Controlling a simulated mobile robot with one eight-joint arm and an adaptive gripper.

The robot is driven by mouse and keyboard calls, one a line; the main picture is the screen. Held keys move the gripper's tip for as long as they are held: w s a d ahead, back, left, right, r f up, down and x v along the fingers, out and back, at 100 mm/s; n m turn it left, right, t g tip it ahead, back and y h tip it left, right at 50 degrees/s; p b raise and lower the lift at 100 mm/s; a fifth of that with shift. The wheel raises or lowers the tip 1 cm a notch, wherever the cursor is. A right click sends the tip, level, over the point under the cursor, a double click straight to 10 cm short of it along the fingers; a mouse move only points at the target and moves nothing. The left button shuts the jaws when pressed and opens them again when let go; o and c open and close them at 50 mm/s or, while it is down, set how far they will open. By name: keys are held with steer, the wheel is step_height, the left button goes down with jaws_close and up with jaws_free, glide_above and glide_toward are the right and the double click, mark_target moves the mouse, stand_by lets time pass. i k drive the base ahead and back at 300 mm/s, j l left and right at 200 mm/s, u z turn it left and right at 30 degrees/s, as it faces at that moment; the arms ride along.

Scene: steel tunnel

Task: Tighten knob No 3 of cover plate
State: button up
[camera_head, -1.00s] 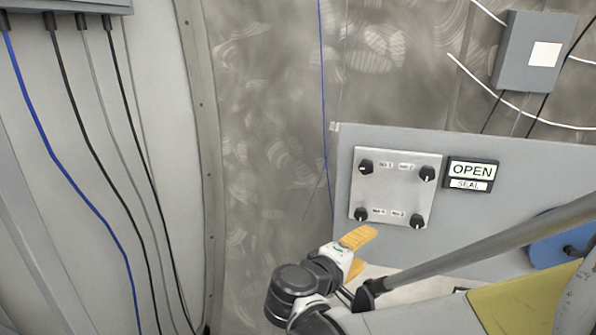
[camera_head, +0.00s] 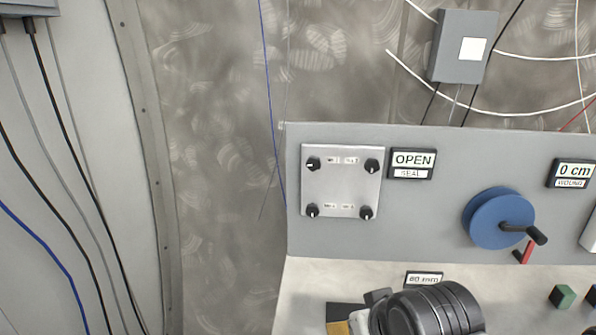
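The cover plate (camera_head: 341,186) is a light metal square on the left part of the grey panel. It has black knobs near its corners: upper left (camera_head: 313,164), upper right (camera_head: 371,166), lower left (camera_head: 312,210) and lower right (camera_head: 366,212). Small labels beside them are too blurred to read surely, so I cannot tell for certain which is No 3. My dark arm joint is at the bottom edge, below the plate and well apart from it. Only a yellow sliver of what seems to be my gripper (camera_head: 338,327) shows beside it; its fingertips are cut off.
An OPEN / SEAL sign (camera_head: 411,164) is right of the plate. A blue wheel (camera_head: 497,218) with a crank sticks out farther right. A light shelf (camera_head: 305,290) runs below the panel, with a green block (camera_head: 562,297) at right. The space before the plate is clear.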

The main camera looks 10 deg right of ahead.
mark_target(366, 212)
steer(key=l+u, duration=0.2)
steer(key=u, duration=0.15)
steer(key=k+l+u, duration=0.15)
steer(key=u, duration=0.2)
steer(key=k+l+u, duration=0.1)
steer(key=u, duration=0.25)
steer(key=l, duration=0.1)
